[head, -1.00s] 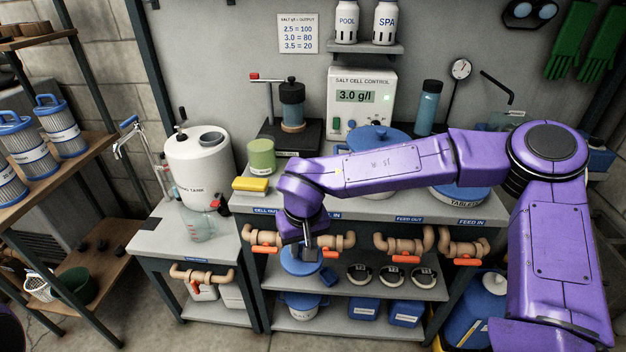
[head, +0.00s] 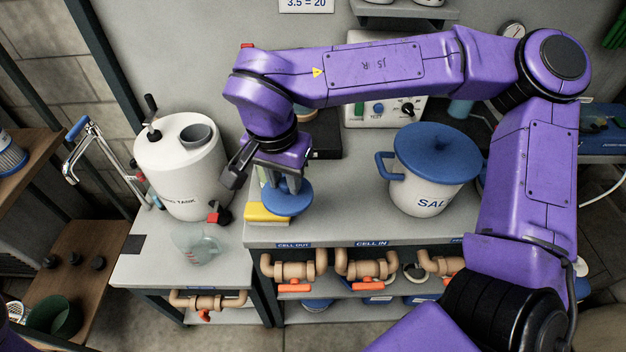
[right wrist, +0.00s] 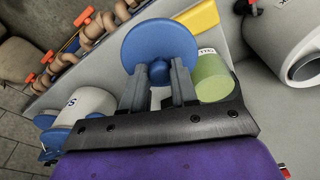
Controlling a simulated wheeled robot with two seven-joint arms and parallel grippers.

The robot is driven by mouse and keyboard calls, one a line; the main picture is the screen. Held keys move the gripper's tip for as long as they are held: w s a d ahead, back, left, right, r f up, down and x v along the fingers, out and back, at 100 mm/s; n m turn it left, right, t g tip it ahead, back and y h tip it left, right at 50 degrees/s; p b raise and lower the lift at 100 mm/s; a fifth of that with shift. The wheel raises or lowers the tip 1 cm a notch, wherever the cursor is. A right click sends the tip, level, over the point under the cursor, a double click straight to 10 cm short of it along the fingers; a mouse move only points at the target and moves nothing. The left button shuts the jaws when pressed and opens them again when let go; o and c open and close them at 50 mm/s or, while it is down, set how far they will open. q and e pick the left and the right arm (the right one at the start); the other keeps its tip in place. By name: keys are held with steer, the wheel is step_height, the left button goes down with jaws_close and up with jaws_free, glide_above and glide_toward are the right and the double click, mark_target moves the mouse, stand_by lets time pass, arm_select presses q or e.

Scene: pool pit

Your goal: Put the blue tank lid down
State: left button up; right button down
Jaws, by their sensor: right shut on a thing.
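My right gripper (head: 284,182) is shut on the blue tank lid (head: 289,200), a round disc with a knob. The lid hangs near the counter's left front edge, above or beside the yellow sponge (head: 262,214); whether it touches anything I cannot tell. In the right wrist view the fingers (right wrist: 159,82) grip the knob of the lid (right wrist: 150,47). The white tank (head: 175,170) with a grey round opening (head: 197,136) stands to the left of the lid. My left gripper is not in view.
A white SALT pot with a blue lid (head: 437,148) stands to the right. A clear jug (head: 196,245) sits on the lower left bench. The counter (head: 345,205) between lid and pot is bare.

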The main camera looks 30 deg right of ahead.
steer(key=d+f, duration=0.2)
steer(key=d, duration=0.1)
steer(key=w+d+f+p, duration=0.1)
steer(key=d+f, duration=0.2)
steer(key=w+d+f, duration=0.1)
steer(key=d+f, duration=0.2)
steer(key=shift+w+d+p, duration=0.15)
steer(key=shift+d+p, duration=0.15)
steer(key=shift+p, duration=0.05)
steer(key=shift+s+d+f, duration=0.15)
steer(key=shift+s+f, duration=0.05)
steer(key=shift+f, duration=0.4)
steer(key=shift+s+d+f, duration=0.15)
steer(key=shift+f, duration=0.4)
steer(key=shift+s+f, duration=0.15)
steer(key=shift+f, duration=0.2)
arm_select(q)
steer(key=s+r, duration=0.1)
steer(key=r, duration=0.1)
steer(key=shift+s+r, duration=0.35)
arm_select(e)
steer(key=shift+w+f, duration=0.2)
steer(key=shift+w, duration=0.05)
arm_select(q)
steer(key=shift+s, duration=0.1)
arm_select(e)
steer(key=c, duration=0.9)
jaws_free()
steer(key=shift+s, duration=0.1)
steer(key=shift+o, duration=0.2)
